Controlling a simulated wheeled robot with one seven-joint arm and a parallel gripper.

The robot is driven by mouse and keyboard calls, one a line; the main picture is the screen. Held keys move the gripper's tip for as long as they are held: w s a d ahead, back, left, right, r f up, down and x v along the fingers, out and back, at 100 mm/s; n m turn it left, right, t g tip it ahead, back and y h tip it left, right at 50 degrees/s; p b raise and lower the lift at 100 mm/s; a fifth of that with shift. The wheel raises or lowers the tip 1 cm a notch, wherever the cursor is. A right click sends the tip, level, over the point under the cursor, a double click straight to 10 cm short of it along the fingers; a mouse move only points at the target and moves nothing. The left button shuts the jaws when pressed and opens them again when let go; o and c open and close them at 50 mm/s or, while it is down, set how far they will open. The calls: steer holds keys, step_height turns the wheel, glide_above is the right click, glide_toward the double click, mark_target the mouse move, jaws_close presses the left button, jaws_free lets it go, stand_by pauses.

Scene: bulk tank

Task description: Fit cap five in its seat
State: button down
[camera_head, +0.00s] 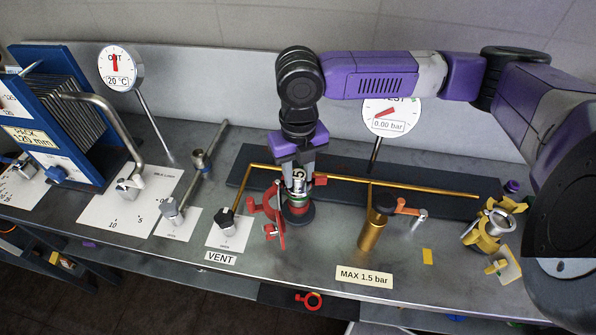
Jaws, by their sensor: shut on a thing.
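My gripper (297,177) points down over the middle of the bench. It is shut on cap five (298,174), a small piece with a white face marked 5. Directly below is the seat (298,211), a dark round base with a green and red band above it. Red clamp parts (273,216) stand beside it on the left, and another red part shows on the right of the gripper. The fingers hide part of the cap. I cannot tell whether the cap touches the seat.
A brass pipe (345,178) runs behind the seat. A brass cylinder (374,230) with an orange-handled valve stands to the right, and a yellow clamp (487,232) farther right. The VENT valve (227,222) is left. The TEST gauge (391,116) stands behind. The bench front is mostly clear.

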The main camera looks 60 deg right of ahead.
steer(key=shift+f, duration=0.2)
steer(key=c, duration=0.9)
jaws_free()
steer(key=shift+c, duration=0.2)
steer(key=shift+r+b, duration=0.55)
steer(key=shift+r, duration=3.35)
